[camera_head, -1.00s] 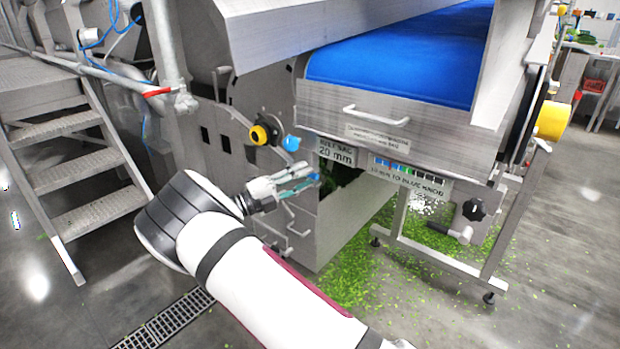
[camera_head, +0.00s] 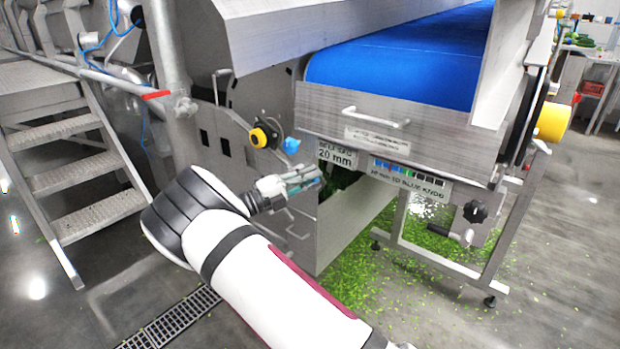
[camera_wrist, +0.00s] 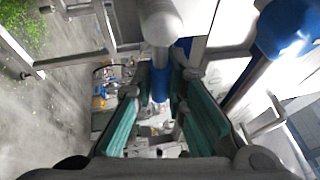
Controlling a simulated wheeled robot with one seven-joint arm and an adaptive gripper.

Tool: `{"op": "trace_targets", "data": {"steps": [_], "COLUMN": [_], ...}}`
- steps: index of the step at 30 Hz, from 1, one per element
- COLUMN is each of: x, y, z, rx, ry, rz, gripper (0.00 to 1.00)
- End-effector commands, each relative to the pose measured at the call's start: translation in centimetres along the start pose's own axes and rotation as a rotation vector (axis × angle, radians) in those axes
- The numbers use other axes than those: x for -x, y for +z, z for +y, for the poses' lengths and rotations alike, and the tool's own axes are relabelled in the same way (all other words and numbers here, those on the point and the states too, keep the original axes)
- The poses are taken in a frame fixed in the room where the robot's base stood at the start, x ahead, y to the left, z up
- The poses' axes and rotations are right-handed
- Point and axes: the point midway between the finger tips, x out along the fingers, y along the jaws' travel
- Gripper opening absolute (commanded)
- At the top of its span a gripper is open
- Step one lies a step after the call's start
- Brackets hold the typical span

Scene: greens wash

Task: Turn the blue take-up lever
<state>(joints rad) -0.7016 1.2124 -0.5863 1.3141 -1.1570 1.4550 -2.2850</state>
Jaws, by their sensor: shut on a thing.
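My gripper (camera_head: 308,178) is at the end of my arm, in front of the machine's side panel. In the wrist view, its teal fingers (camera_wrist: 160,100) are shut on a blue grip (camera_wrist: 160,84), which I take to be the take-up lever. A metal rod runs up from the grip to a pale rounded part. In the head view the fingers hide most of this grip. A separate blue knob (camera_head: 291,145) sits above my gripper. A large blue rounded piece (camera_wrist: 285,28), probably the same knob, shows at the wrist view's upper right, clear of the fingers.
A yellow and black knob (camera_head: 262,136) is up and left of my gripper. A drawer-like panel with a handle (camera_head: 376,117) lies under the blue belt (camera_head: 405,60). A labelled scale (camera_head: 405,178) hangs to the right. Green scraps cover the floor below; metal steps (camera_head: 85,180) stand left.

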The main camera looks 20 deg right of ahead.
Motion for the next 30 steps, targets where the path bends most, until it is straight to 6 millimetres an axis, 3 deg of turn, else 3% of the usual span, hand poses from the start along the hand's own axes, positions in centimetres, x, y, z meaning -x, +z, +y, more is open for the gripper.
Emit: {"op": "trace_targets", "data": {"steps": [11,30], "x": [0.1,1.0], "y": [0.0,0.8], "z": [0.7,3.1], "rx": [-0.123,-0.581], "ry": [0.053,0.244], "rz": [0.027,0.127], "gripper": [0.0,0.0]}}
